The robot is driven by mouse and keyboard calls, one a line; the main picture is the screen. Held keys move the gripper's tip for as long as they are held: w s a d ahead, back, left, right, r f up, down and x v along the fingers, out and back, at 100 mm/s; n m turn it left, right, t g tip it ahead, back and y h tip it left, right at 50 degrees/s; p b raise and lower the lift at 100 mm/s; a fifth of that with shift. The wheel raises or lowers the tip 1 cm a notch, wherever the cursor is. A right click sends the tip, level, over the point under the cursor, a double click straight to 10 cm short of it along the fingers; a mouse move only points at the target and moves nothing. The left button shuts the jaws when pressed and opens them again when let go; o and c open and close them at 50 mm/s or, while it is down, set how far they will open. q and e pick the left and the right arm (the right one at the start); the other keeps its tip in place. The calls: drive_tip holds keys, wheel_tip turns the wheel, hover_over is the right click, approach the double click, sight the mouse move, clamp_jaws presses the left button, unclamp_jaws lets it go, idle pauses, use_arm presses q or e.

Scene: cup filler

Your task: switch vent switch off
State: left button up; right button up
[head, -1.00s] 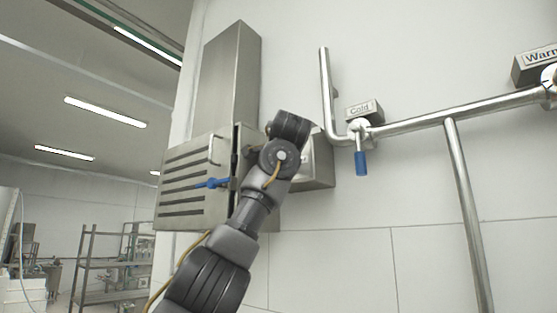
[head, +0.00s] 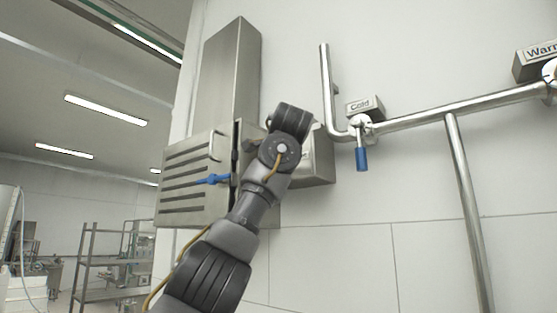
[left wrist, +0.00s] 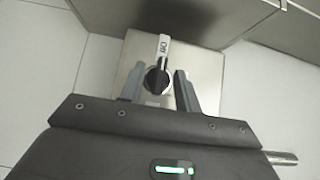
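The vent switch is a dark round knob (left wrist: 157,79) with a pale lettered piece (left wrist: 163,47) above it, on a metal box, in the left wrist view. My left gripper (left wrist: 159,72) is open, with one finger on each side of the knob. I cannot tell whether either finger touches it. In the head view the metal box (head: 318,165) on the wall is partly behind my left arm, which hides the knob and the left gripper. My right gripper is not in view.
Left of my arm is a slatted metal vent box (head: 190,205) with a blue handle (head: 212,180) and a tall duct (head: 230,75) above. Right are a steel pipe (head: 430,116), a Cold sign (head: 364,107) and a blue-handled valve (head: 361,158).

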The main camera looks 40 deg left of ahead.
use_arm(q)
drive_tip(key=b+v, duration=0.4)
drive_tip(key=v, duration=0.5)
drive_tip(key=shift+s+d, duration=0.25)
drive_tip(key=shift+d, duration=0.05)
